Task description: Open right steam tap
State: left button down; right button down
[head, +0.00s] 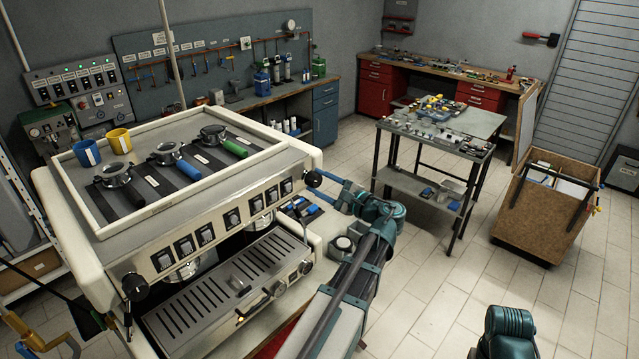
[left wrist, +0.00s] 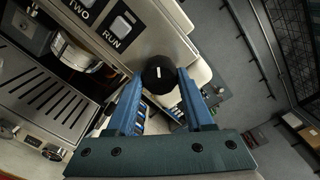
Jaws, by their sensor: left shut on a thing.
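The right steam tap (head: 313,178) is a round black knob at the right end of the coffee machine's front panel. In the left wrist view the knob (left wrist: 158,74) shows a short white mark, near upright in the picture. My left gripper (head: 322,179) is at this knob, its blue fingers on either side. It also shows in the left wrist view (left wrist: 157,80), shut on the knob. The coffee machine (head: 205,215) is cream and steel with a row of buttons. The left steam tap (head: 135,287) is a similar black knob. My right gripper is out of view.
Portafilters (head: 178,162) and two mugs (head: 87,153) stand on the machine's top. A drip tray (head: 225,295) lies below the panel. A metal work table (head: 395,172) and a wooden bin (head: 540,215) stand to the right, with clear floor between.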

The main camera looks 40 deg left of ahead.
pick_arm(q)
jog(key=n, duration=0.4)
jog(key=shift+n, duration=2.5)
jog(key=shift+c, duration=1.4)
grip_release()
jog(key=shift+d, duration=0.1)
jog(key=s+d, duration=0.1)
jog(key=d, duration=1.2)
jog(key=shift+d, duration=0.3)
